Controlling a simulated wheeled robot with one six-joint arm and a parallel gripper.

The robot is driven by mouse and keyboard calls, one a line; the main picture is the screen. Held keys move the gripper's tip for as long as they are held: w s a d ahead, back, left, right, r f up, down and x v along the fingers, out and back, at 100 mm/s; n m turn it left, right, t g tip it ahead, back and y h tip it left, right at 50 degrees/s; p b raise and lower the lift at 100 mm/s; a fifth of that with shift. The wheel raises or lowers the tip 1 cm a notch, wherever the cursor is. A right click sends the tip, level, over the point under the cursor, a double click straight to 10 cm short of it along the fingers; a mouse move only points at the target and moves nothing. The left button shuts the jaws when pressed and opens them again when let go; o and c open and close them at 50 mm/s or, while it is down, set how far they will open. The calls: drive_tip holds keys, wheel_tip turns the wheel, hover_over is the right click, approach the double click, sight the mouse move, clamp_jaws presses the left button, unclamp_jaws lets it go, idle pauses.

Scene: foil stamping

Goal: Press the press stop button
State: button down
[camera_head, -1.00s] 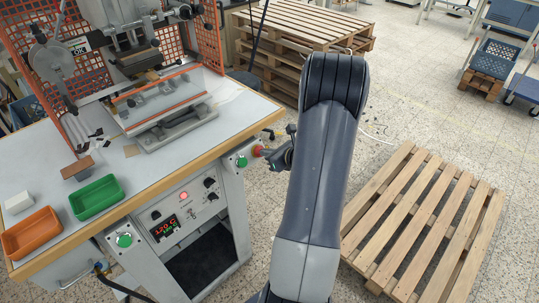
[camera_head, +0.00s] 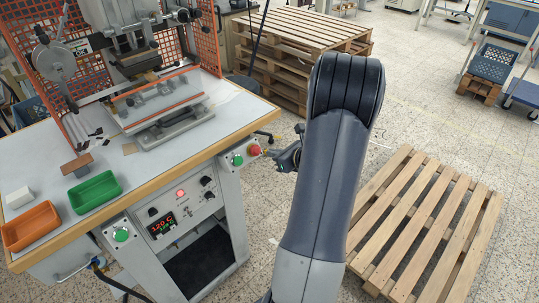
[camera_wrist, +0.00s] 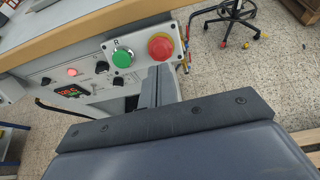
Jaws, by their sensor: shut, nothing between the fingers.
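The red mushroom-shaped button (camera_head: 254,151) sits beside a green button (camera_head: 238,160) on a grey box at the press table's right front corner. In the wrist view, the red button (camera_wrist: 160,47) is just beyond the fingertips and the green button (camera_wrist: 122,58) is to its left. My gripper (camera_head: 275,155) is shut and empty, to the right of the red button, with a small gap between them in the head view. In the wrist view my gripper (camera_wrist: 160,72) points toward the red button's lower edge.
The front panel has a lit red lamp (camera_head: 180,193) and a red digital display (camera_head: 163,226). A second green button (camera_head: 121,235) is on the left box. Green (camera_head: 96,193) and orange trays lie on the table. A pallet (camera_head: 430,225) lies on the floor at right.

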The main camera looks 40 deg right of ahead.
drive_tip(key=v, duration=0.7)
drive_tip(key=shift+s+b, duration=0.25)
drive_tip(key=shift+b, duration=0.15)
drive_tip(key=shift+r, duration=0.15)
